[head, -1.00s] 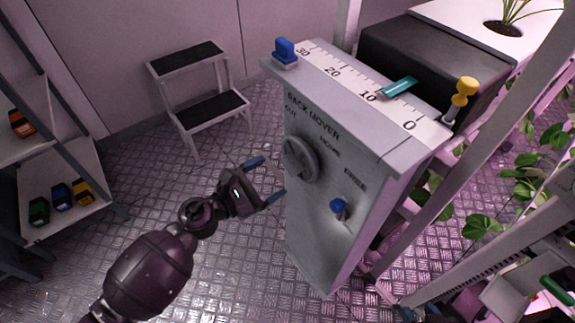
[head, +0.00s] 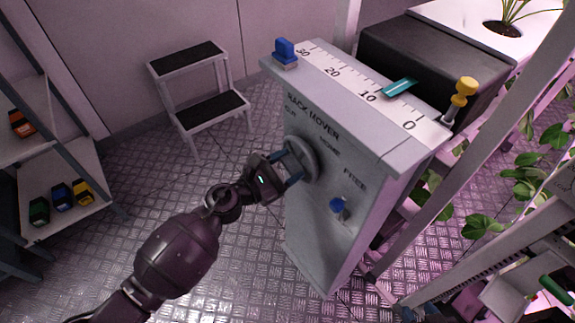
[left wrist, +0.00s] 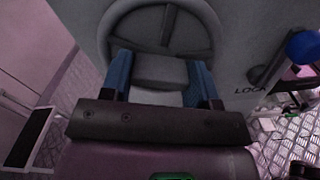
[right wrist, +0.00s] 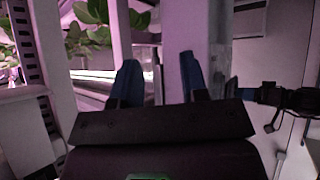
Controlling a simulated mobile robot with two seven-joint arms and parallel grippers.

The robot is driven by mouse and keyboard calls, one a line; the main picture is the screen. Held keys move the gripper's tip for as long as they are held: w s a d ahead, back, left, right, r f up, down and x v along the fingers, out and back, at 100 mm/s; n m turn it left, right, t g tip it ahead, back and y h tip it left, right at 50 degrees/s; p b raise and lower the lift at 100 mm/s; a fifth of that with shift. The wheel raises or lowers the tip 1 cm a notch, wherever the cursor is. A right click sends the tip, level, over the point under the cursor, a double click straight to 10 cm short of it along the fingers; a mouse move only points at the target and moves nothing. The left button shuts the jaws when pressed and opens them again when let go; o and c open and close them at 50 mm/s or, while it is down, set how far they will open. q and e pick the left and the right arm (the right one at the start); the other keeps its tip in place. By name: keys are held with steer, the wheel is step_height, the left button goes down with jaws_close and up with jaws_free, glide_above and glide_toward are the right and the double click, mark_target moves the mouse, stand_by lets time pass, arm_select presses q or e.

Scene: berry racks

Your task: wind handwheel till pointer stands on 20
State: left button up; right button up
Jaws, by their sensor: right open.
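The grey handwheel (head: 312,159) is on the front face of the grey rack mover box (head: 335,220). It also shows in the left wrist view (left wrist: 163,14). The teal pointer (head: 399,87) lies by the white scale (head: 350,85), close to the 10 mark. My left gripper (head: 294,164) is at the wheel, fingers apart; in the left wrist view its blue fingers (left wrist: 161,78) stand either side of a grey block at the wheel's middle. Contact cannot be told. My right gripper (right wrist: 158,80) is open and empty, away from the wheel.
A blue-knobbed lever (head: 338,206) sits below the FREE label. A blue clamp (head: 285,53) stands at the scale's 30 end, a yellow-topped pin (head: 461,97) at the 0 end. A step stool (head: 205,103) and shelf (head: 75,215) stand left; the floor between is clear.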

arm_select(q)
steer(key=c, duration=0.3)
